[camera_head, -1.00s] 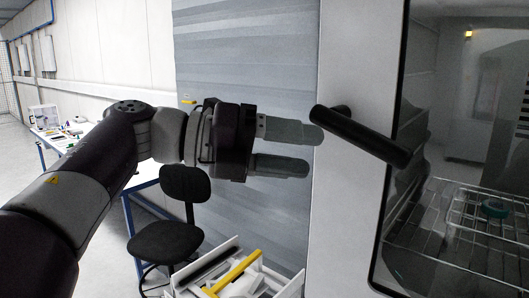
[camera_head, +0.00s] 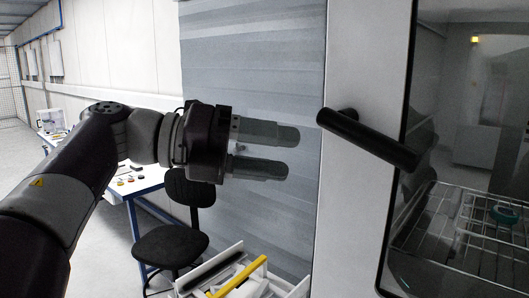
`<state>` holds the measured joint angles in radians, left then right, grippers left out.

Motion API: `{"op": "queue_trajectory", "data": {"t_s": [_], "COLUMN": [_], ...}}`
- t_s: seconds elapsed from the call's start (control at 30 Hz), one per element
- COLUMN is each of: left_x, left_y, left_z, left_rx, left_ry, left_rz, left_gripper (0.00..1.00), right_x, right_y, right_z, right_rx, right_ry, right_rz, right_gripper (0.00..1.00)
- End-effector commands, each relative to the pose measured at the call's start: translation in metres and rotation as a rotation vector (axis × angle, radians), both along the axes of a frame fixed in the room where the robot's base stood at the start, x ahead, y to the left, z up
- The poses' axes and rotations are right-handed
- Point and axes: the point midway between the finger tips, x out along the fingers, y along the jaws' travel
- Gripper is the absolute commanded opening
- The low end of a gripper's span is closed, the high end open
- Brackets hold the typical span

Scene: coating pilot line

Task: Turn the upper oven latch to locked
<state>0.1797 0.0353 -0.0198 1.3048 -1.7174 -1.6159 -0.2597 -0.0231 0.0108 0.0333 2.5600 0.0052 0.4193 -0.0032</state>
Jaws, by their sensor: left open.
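The upper oven latch (camera_head: 368,138) is a black bar handle on the pale oven front (camera_head: 362,225), beside the dark glass door (camera_head: 470,120). The bar is tilted, its left end higher and its right end lower, reaching over the door's edge. My left gripper (camera_head: 294,153) is open and empty to the left of the latch, its two fingers pointing right. A gap lies between the fingertips and the bar's left end. My right gripper is not in view.
Wire racks (camera_head: 465,235) show behind the glass, with a teal ring (camera_head: 503,213) on one. A white tray with a yellow bar (camera_head: 237,277) is below my left gripper. A black chair (camera_head: 170,245) and a workbench (camera_head: 145,180) stand at the left.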

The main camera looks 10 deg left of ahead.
Motion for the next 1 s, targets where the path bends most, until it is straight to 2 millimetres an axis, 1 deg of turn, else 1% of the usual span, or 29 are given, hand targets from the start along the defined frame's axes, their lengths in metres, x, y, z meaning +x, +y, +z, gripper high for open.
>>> {"op": "queue_trajectory", "data": {"t_s": [0.07, 0.17, 0.27, 0.3, 0.4, 0.5, 0.6, 0.67, 0.9, 0.97, 1.0], "left_x": [0.000, -0.003, -0.007, -0.009, -0.013, -0.017, -0.020, -0.021, -0.021, -0.021, -0.021], "left_y": [0.006, 0.026, 0.054, 0.065, 0.090, 0.109, 0.119, 0.122, 0.123, 0.123, 0.123], "left_z": [0.000, 0.000, 0.003, 0.007, 0.012, 0.016, 0.018, 0.018, 0.019, 0.019, 0.019], "left_rx": [0.000, 0.001, 0.001, 0.000, 0.000, 0.001, 0.000, 0.001, 0.001, 0.001, 0.001], "left_ry": [-0.002, -0.002, -0.002, -0.001, -0.001, 0.000, 0.000, 0.000, 0.000, 0.000, 0.000], "left_rz": [0.003, 0.007, 0.008, 0.008, 0.006, 0.004, 0.001, 0.002, 0.000, 0.000, 0.000], "left_gripper": [0.56, 0.56, 0.56, 0.56, 0.56, 0.56, 0.56, 0.56, 0.56, 0.37, 0.24], "right_x": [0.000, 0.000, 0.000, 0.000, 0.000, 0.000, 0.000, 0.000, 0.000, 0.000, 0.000], "right_y": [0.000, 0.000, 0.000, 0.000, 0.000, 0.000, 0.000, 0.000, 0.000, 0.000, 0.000], "right_z": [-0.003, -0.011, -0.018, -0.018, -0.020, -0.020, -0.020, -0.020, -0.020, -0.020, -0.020], "right_rx": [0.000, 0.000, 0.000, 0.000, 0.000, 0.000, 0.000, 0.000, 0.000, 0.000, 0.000], "right_ry": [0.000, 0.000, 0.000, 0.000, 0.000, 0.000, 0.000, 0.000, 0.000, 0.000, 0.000], "right_rz": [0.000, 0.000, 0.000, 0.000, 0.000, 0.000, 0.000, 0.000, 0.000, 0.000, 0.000], "right_gripper": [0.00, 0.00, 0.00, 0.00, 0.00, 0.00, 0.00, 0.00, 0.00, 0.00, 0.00]}}
